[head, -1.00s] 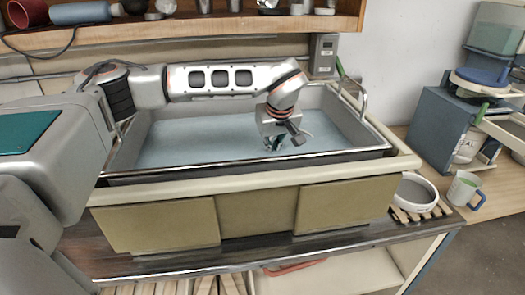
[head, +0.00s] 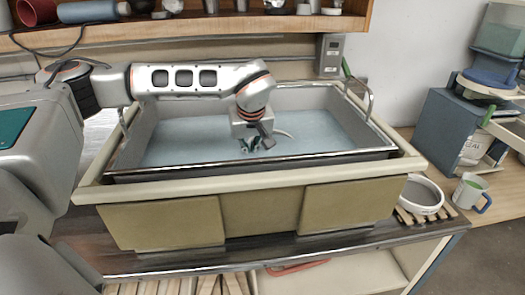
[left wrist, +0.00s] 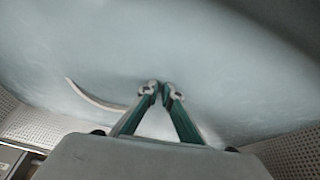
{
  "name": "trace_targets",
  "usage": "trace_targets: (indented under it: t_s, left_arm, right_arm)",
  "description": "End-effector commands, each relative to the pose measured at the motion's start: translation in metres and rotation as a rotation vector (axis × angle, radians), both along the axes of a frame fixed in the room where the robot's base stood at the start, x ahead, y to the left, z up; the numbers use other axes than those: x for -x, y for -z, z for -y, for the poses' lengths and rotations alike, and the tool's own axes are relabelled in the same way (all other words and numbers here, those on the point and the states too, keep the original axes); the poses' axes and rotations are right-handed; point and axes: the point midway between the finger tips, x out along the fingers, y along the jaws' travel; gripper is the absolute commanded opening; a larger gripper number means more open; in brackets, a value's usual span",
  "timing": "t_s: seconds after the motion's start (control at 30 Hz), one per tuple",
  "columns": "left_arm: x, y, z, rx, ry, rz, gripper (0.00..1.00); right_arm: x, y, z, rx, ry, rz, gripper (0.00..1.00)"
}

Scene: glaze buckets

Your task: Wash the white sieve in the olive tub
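The olive tub (head: 265,220) stands on the bench in the head view, with pale blue liquid inside. My left gripper (head: 257,145) reaches down into the tub, near its middle. In the left wrist view, its fingertips (left wrist: 163,91) are almost together. A pale curved rim, which I take for the white sieve (left wrist: 92,97), passes by the fingers. A short bit of this rim shows right of the gripper in the head view (head: 285,134). The sieve's other parts are hidden in the cloudy liquid. My right gripper is not in view.
A white round vessel (head: 423,190) with a grey inside sits on wooden slats (head: 408,217) right of the tub. A mug with a blue handle (head: 469,192) stands beside it. A shelf (head: 200,30) runs behind and above the tub. A metal rail (head: 366,100) rises at the tub's right end.

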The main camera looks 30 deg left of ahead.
Motion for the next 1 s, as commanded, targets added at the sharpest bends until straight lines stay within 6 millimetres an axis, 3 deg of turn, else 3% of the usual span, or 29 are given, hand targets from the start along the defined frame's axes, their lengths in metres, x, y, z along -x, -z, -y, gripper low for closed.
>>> trace_targets:
  t_s: [0.47, 1.0]
  left_arm:
    - [0.006, 0.000, -0.008, 0.000, 0.001, 0.000, 0.00]
    - [-0.032, 0.000, 0.043, -0.001, 0.002, 0.002, 0.00]
  right_arm:
    - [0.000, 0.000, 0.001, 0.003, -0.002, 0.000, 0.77]
    - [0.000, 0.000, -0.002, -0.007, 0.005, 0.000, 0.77]
